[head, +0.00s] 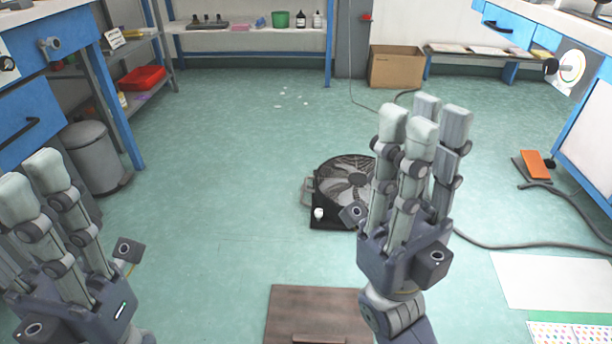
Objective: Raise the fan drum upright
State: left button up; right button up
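The fan drum (341,184) is a black round fan with a grille and a handle on its left side. It is on the green floor in the middle of the head view, its grille facing up towards me. My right gripper (425,120) stands in front of it and hides its right part. Its fingers point up and are spread, with nothing between them. My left gripper (35,185) is at the lower left, far from the fan, with its fingers extended and empty.
A brown wooden board (315,310) is at the bottom centre. A cable (520,245) runs across the floor at right, near an orange pedal (536,164). A grey bin (93,158) stands at left and a cardboard box (396,67) at the back. The floor left of the fan is clear.

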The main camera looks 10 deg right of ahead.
aim_at(357, 187)
jog(key=u, duration=1.05)
jog(key=i+j+u, duration=0.1)
jog(key=i, duration=0.4)
jog(key=i+j+u, duration=0.1)
jog(key=i+j, duration=0.2)
jog(key=i, duration=0.15)
jog(key=i+l+z, duration=0.25)
jog(key=i+z, duration=0.2)
jog(key=i+l+z, duration=0.15)
jog(key=i+z, duration=0.75)
jog(key=i+j+z, duration=0.15)
jog(key=i+z, duration=0.15)
jog(key=z, duration=0.15)
jog(key=i+l+u, duration=0.1)
jog(key=i, duration=0.8)
jog(key=i+l, duration=0.15)
jog(key=i, duration=0.7)
jog(key=i+j+z, duration=0.15)
jog(key=i, duration=0.25)
jog(key=i+j+z, duration=0.1)
jog(key=i, duration=0.25)
jog(key=i+j+z, duration=0.15)
jog(key=i, duration=0.25)
jog(key=j+z, duration=0.1)
jog(key=z, duration=1.9)
